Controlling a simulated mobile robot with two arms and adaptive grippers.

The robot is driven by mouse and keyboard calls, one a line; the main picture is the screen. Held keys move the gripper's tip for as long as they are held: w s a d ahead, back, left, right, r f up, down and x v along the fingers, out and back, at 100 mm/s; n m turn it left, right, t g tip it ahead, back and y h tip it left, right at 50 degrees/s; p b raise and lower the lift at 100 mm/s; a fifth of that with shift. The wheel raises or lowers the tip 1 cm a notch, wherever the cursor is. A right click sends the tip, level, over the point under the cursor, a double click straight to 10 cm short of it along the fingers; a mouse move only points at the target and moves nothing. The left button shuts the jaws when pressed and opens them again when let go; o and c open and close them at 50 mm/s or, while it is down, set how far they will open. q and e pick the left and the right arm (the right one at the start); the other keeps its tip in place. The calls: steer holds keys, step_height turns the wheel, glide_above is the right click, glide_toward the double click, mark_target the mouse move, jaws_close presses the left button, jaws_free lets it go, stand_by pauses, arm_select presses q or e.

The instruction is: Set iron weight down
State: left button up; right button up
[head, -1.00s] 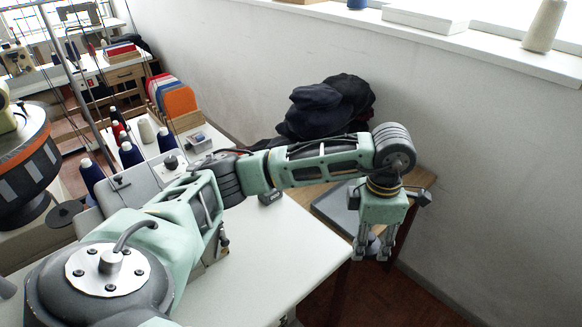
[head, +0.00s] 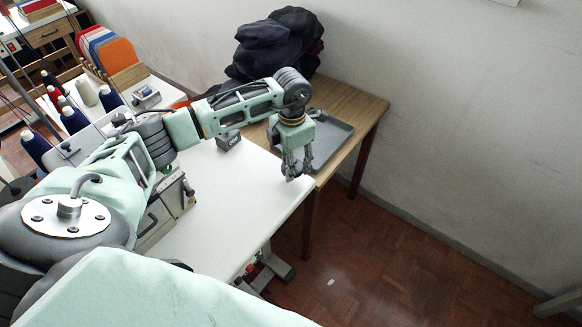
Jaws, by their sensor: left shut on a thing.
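My left gripper (head: 291,170) points down near the far right corner of the white table (head: 215,215). It is shut on a small grey thing, probably the iron weight, mostly hidden between the fingers. I cannot tell whether that thing touches the tabletop or hangs just above it. A small dark grey block (head: 228,140) sits on the white table left of the gripper. My right gripper is not in view.
A grey tray (head: 338,131) lies on the wooden table (head: 362,104) just behind the gripper. Dark caps (head: 275,42) are piled at its back. Thread cones (head: 74,120) and a sewing machine bed stand at left. Open floor (head: 385,255) lies to the right.

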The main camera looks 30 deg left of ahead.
arm_select(q)
steer(key=shift+f, duration=0.5)
step_height(320, 180, down, 2)
steer(key=shift+f+p, duration=0.2)
steer(key=shift+p, duration=0.3)
steer(key=shift+f, duration=0.3)
steer(key=shift+f, duration=0.2)
steer(key=o, duration=1.6)
